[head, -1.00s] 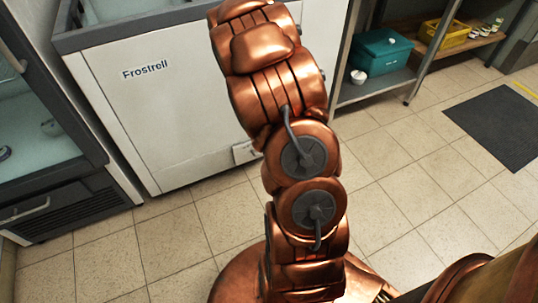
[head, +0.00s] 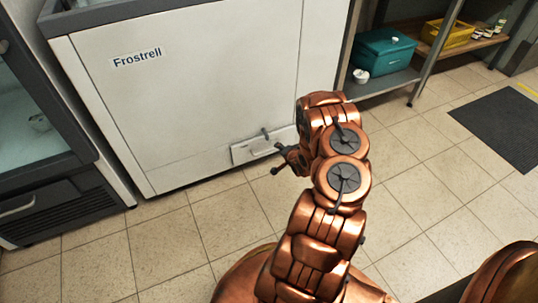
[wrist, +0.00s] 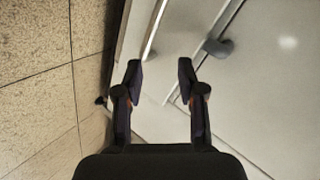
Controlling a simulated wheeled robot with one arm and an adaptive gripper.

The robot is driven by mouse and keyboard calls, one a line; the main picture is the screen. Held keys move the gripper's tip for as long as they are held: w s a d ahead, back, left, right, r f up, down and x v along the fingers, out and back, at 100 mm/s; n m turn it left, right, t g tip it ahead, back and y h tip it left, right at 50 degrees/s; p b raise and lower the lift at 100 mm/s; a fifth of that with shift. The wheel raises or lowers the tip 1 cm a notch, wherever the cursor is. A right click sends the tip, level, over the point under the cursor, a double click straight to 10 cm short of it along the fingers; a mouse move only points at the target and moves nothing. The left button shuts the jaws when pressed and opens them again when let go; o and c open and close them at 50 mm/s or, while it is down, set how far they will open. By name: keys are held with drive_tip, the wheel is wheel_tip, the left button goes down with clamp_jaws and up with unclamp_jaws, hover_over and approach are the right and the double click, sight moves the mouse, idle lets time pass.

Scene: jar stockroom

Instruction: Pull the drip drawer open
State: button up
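The drip drawer (head: 240,154) is a low white front at the bottom right of the white freezer marked Frostrell (head: 150,110). It looks shut. A pale bar handle (head: 264,153) runs across it. In the wrist view the drawer front (wrist: 182,40) runs diagonally, and the bright handle bar (wrist: 154,32) reaches down toward the gap between my fingers. My gripper (head: 276,159) is open and empty, just in front of the drawer's right part; it also shows in the wrist view (wrist: 160,70). I cannot tell whether a finger touches the handle.
A small dark knob (head: 265,131) sticks out of the freezer just above the drawer. A glass-door cabinet (head: 40,150) stands at the left. A metal shelf (head: 395,85) with a teal box (head: 382,52) stands at the right. The tiled floor before the freezer is clear.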

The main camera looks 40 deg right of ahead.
sight(269, 150)
wheel_tip(269, 150, down, 4)
drive_tip(key=a+m+t+b, duration=0.2)
drive_tip(key=a+m+t, duration=0.1)
drive_tip(key=m+t, duration=0.1)
drive_tip(key=shift+h, duration=0.4)
drive_tip(key=shift+f+b+x, duration=0.2)
drive_tip(key=shift+b+x, duration=1.2)
drive_tip(key=shift+x, duration=2.45)
drive_tip(key=shift+s+d, duration=0.1)
drive_tip(key=shift+d, duration=0.05)
drive_tip(key=shift+c, duration=0.2)
clamp_jaws()
